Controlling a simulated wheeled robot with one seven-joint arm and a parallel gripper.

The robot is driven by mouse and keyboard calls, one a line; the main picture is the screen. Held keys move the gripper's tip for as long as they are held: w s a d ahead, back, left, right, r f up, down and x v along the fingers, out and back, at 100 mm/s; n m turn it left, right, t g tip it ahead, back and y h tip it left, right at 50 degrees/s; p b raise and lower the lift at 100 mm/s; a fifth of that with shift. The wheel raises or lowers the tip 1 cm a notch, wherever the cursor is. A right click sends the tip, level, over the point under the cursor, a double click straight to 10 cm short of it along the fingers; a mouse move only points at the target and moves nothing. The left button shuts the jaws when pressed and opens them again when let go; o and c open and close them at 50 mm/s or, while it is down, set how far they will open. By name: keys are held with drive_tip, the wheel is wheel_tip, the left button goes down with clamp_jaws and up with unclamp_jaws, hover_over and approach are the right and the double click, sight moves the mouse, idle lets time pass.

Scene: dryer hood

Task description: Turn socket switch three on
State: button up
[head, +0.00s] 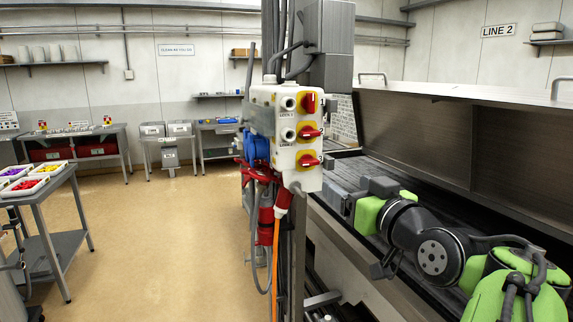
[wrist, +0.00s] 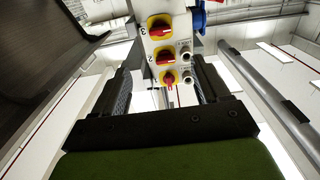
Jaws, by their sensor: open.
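A pale socket box (head: 262,97) hangs on a post in the head view, with three red rotary switches on yellow plates. In the wrist view the box is inverted, and switch three (wrist: 158,27) is marked 3, the uppermost there; it is the lowest switch (head: 308,160) in the head view. Its red handle looks roughly horizontal, like switch two (head: 308,132). Switch one (head: 308,103) has its handle upright. My gripper (head: 337,190) is open and empty, below and right of the box, apart from it. Its fingers (wrist: 163,70) frame the box in the wrist view.
A blue socket (head: 257,148) and red plugs with hanging cables (head: 275,250) are at the box's left and below. A dark metal conveyor with a raised hood (head: 420,130) lies right and behind my arm. Open floor (head: 160,230) lies left.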

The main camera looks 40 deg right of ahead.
sight(312, 164)
drive_tip(key=p+x, duration=0.3)
drive_tip(key=x, duration=1.2)
drive_tip(key=shift+p, duration=0.35)
drive_tip(key=shift+f, duration=0.1)
drive_tip(key=c, duration=1.1)
drive_tip(key=shift+o, duration=0.2)
drive_tip(key=shift+m, duration=0.4)
drive_tip(key=m, duration=0.3)
drive_tip(key=shift+m, duration=0.3)
drive_tip(key=m, duration=0.4)
drive_tip(key=shift+m, duration=0.3)
drive_tip(key=m+p, duration=0.1)
drive_tip(key=m, duration=0.3)
drive_tip(key=shift+f+m+p, duration=0.1)
drive_tip(key=shift+m+p, duration=0.95)
drive_tip(key=shift+m, duration=1.45)
